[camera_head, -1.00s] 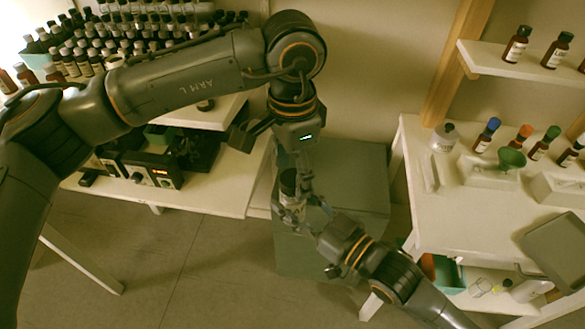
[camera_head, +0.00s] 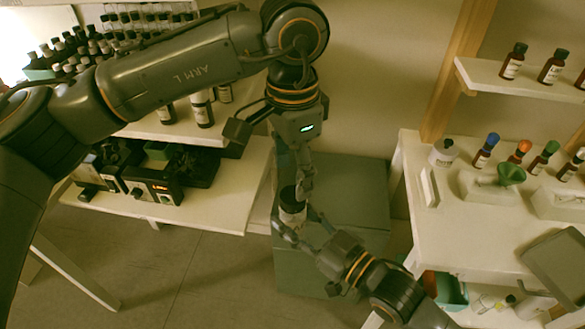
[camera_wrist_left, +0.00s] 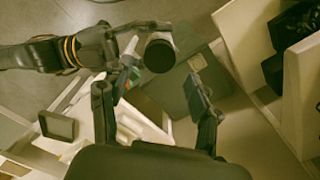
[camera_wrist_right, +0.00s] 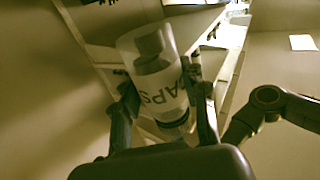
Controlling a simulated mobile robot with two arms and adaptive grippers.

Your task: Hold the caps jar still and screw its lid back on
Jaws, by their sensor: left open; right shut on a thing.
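The caps jar (camera_head: 292,214) is in my right gripper (camera_head: 304,222), whose fingers close on its sides. Its white label with dark letters shows in the right wrist view (camera_wrist_right: 158,92), with a finger on each side. The jar has a dark round top (camera_wrist_left: 159,55), seen from above in the left wrist view. I cannot tell whether this is the lid or the dark mouth. My left gripper (camera_head: 299,178) is open just above the jar, with its fingers spread wide (camera_wrist_left: 151,98) and nothing between them. No separate lid is clearly visible.
A grey-green cabinet (camera_head: 350,190) stands below and behind the grippers. The left bench (camera_head: 215,205) carries a device with a lit display (camera_head: 162,188) and bottles above. The right table (camera_head: 415,165) holds bottles with coloured caps and a green funnel (camera_head: 511,174).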

